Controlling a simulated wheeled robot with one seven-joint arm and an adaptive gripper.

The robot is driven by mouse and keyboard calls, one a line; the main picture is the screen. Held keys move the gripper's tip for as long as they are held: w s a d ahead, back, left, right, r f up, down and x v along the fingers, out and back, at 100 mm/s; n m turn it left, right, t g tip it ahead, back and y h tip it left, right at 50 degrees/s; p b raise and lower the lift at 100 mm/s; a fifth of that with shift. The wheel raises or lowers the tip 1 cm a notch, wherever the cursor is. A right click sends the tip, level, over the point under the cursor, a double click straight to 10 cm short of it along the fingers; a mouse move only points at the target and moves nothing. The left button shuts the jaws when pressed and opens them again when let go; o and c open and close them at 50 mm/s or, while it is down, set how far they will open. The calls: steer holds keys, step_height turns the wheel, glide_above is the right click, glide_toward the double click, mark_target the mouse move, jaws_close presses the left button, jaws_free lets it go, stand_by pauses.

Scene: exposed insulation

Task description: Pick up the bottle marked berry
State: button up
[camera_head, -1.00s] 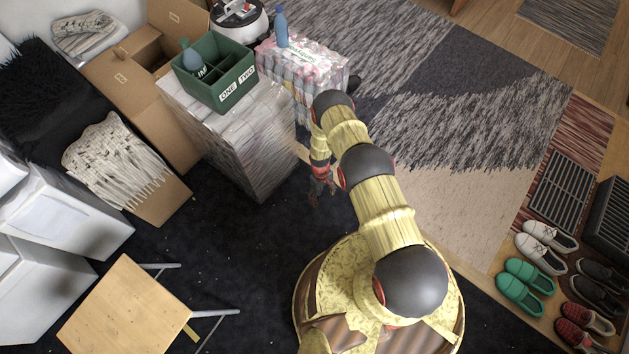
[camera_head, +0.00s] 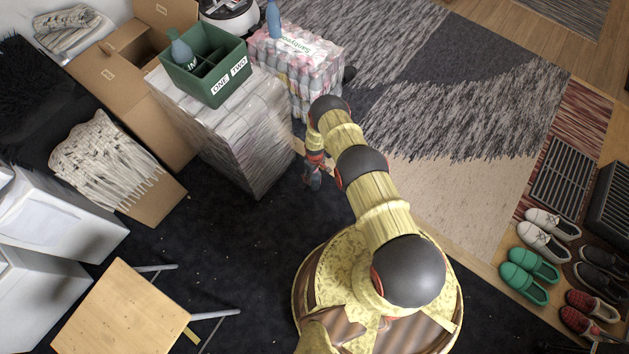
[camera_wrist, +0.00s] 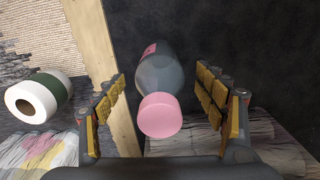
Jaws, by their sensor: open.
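A grey-blue bottle with a pink cap (camera_wrist: 160,115) and a bit of pink label shows in the wrist view, its cap toward the camera. The label's wording cannot be read. My gripper (camera_wrist: 162,92) is open, with one padded finger on each side of the bottle and gaps to it. In the head view my gripper (camera_head: 313,178) hangs low beside the wrapped stack, with a small bluish shape at it. Another blue bottle (camera_head: 181,50) stands in a green crate (camera_head: 222,87) marked ONE and TWO. One more blue bottle (camera_head: 273,20) stands on a wrapped bottle pack (camera_head: 318,75).
The wrapped stack (camera_head: 262,150) under the crate stands close left of my gripper. A white and green roll (camera_wrist: 38,97) lies at the left in the wrist view. A wooden stool (camera_head: 120,310) and shoes (camera_head: 530,265) are farther off. Dark carpet (camera_head: 235,235) lies free between.

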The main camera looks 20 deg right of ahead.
steer(key=shift+f, duration=0.45)
steer(key=shift+c, duration=0.6)
steer(key=c, duration=0.9)
steer(key=shift+r, duration=0.1)
steer(key=shift+c, duration=0.2)
